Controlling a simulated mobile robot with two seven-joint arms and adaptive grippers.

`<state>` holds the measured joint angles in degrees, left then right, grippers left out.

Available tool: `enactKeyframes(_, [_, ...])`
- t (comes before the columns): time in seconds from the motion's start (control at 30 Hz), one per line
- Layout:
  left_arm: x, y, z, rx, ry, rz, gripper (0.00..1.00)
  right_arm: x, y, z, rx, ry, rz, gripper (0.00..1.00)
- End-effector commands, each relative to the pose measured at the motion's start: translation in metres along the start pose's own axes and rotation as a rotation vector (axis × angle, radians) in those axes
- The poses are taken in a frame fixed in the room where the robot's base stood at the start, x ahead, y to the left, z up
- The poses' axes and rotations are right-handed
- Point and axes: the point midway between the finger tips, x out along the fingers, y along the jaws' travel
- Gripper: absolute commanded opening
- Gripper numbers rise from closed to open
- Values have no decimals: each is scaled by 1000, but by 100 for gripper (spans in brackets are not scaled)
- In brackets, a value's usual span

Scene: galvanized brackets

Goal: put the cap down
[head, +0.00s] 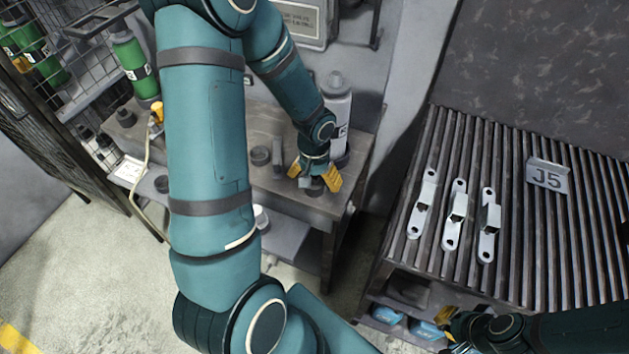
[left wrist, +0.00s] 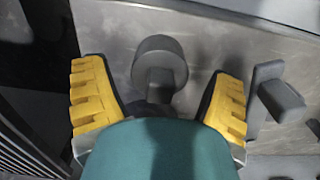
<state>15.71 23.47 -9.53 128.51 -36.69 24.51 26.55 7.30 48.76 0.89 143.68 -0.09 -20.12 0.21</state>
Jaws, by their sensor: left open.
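A dark grey cap (head: 314,187) stands on the workbench top (head: 342,193), between the yellow fingertips of my left gripper (head: 315,175). In the left wrist view the cap (left wrist: 160,62) shows as a round grey piece with a narrower part, ahead of the fingers. My left gripper (left wrist: 158,102) is open, with a gap visible on both sides of the cap. The cap's lower side is partly hidden by my gripper. My right gripper (head: 458,335) is only partly in view at the bottom right, and its fingers are unclear.
A grey canister (head: 337,105) stands right behind my left gripper.

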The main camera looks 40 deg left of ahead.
Motion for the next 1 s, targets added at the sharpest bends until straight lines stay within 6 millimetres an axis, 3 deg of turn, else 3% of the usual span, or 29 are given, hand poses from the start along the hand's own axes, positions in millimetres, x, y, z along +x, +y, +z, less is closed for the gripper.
enactKeyframes(0.2, [-51,0,-1,-2,5,1,85,-16,-6,1,1,-7,0,0])
enactKeyframes(0.5, [-96,0,0,0,2,0,85,-25,-9,-1,3,-2,0,0])
enactKeyframes(1.0, [-104,0,0,0,-1,0,85,-26,-10,-2,4,0,1,0])
